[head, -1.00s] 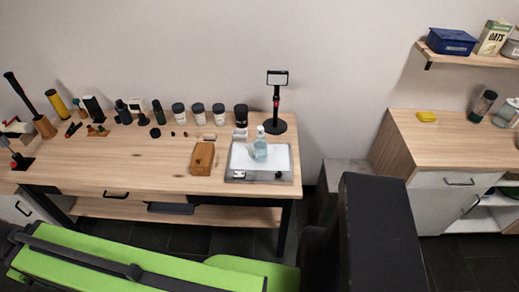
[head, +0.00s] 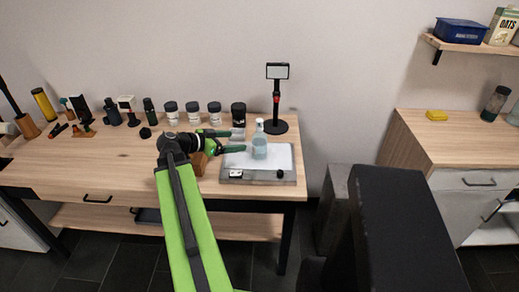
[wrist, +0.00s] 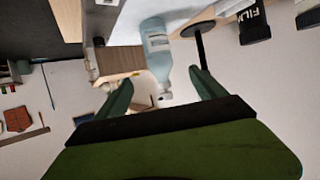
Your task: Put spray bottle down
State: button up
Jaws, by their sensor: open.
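The clear, light-blue spray bottle (head: 260,146) stands upright on the white top of a silver scale-like device (head: 233,176) at the table's right end. My gripper (head: 236,141) reaches in from the left, its green fingers open and pointing at the bottle. In the wrist view, the bottle (wrist: 156,45) appears upside down, between and beyond the spread fingertips (wrist: 160,80). I see no finger closed on it. Whether a finger touches it, I cannot tell.
A black stand (head: 277,100) with a small screen rises behind the device. Lidded jars (head: 192,113) line the table's back. A brown wooden block (head: 199,163) is partly hidden by my arm. A counter (head: 470,145) with a yellow sponge (head: 437,115) is at right.

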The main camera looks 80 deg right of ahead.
aim_at(253, 140)
jog(key=b+x, duration=0.4)
jog(key=x, duration=0.7)
jog(key=shift+d+f, duration=0.1)
jog(key=shift+f, duration=0.2)
jog(key=shift+s+d, duration=0.15)
jog(key=b+x, duration=0.2)
jog(key=x, duration=0.3)
jog(key=shift+s+f+b, duration=0.1)
jog(key=shift+f+b, duration=0.15)
jog(key=shift+b, duration=0.1)
grip_shut()
